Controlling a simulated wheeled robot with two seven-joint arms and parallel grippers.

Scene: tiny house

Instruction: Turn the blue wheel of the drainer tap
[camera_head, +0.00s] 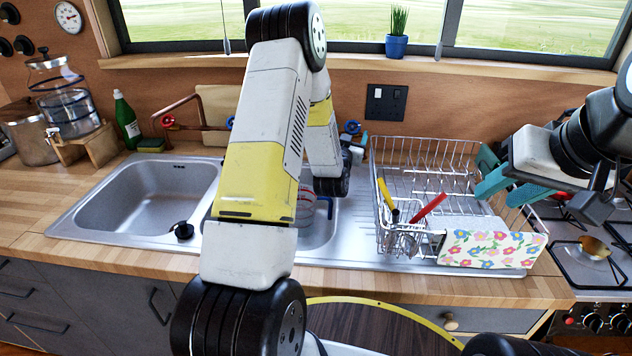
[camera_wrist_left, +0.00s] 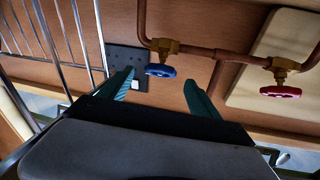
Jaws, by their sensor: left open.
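The blue wheel (camera_head: 352,127) of the tap beside the drainer shows just past my left wrist in the head view. In the left wrist view the blue wheel (camera_wrist_left: 160,70) hangs from a brass valve on a copper pipe. My left gripper (camera_wrist_left: 157,85) is open, with one teal finger on each side of the wheel in the picture. The wheel looks slightly beyond the fingertips; I cannot tell whether they touch. In the head view my left arm hides most of this tap. My right gripper (camera_head: 510,188) is open and empty above the drainer's right side.
A red wheel (camera_wrist_left: 281,91) sits on the same pipe. Another tap with a red wheel (camera_head: 167,121) and a blue wheel (camera_head: 230,122) stands further left. The wire drainer (camera_head: 420,158) holds cutlery and a flowered board (camera_head: 492,249). A socket (camera_head: 386,102) is on the wall.

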